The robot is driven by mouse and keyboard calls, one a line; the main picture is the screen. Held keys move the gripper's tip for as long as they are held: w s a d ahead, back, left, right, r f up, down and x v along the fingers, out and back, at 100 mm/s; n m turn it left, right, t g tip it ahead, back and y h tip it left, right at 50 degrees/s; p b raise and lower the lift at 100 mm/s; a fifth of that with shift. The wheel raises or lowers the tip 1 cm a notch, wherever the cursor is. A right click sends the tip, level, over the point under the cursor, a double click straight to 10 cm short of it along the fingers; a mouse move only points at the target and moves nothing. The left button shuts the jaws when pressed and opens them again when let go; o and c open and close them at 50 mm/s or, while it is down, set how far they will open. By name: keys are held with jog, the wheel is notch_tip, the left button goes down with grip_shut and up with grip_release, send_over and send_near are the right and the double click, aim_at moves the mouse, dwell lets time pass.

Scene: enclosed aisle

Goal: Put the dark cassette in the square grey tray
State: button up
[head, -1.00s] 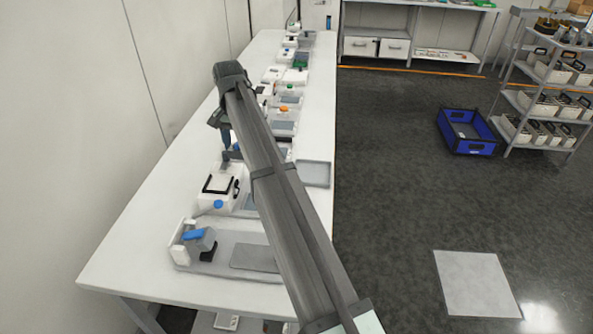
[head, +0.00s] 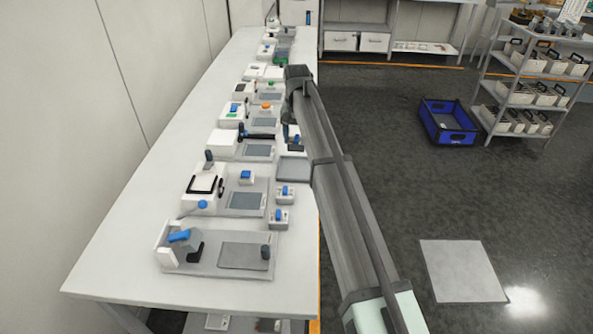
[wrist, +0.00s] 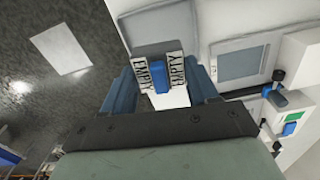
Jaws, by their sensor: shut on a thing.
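The dark cassette (head: 296,149) is held under my gripper (head: 292,138) in the head view, small and partly hidden by the arm. The square grey tray (head: 293,171) lies at the table's right edge, just nearer the head camera than the gripper. In the wrist view the grey tray (wrist: 158,34) is beyond the fingertips, at the top. There my gripper (wrist: 163,75) has its blue fingers either side of white labels reading EMPTY and a small blue part. I cannot tell whether these belong to the held cassette. Whether the cassette overlaps the tray is unclear.
Two small boxes with blue tops (head: 285,193) stand near the tray. White devices with grey pads line the table, including one with a pad (head: 245,201) left of the tray. The table's left strip (head: 130,200) is clear. A blue crate (head: 447,122) sits on the floor.

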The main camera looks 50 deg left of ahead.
jog(key=shift+n, duration=0.4)
jog(key=shift+f, duration=0.3)
send_over(297, 171)
jog(key=shift+a+f, duration=0.15)
jog(key=shift+f, duration=4.55)
jog(key=o, duration=1.1)
jog(key=shift+f, duration=0.15)
jog(key=shift+c, duration=0.2)
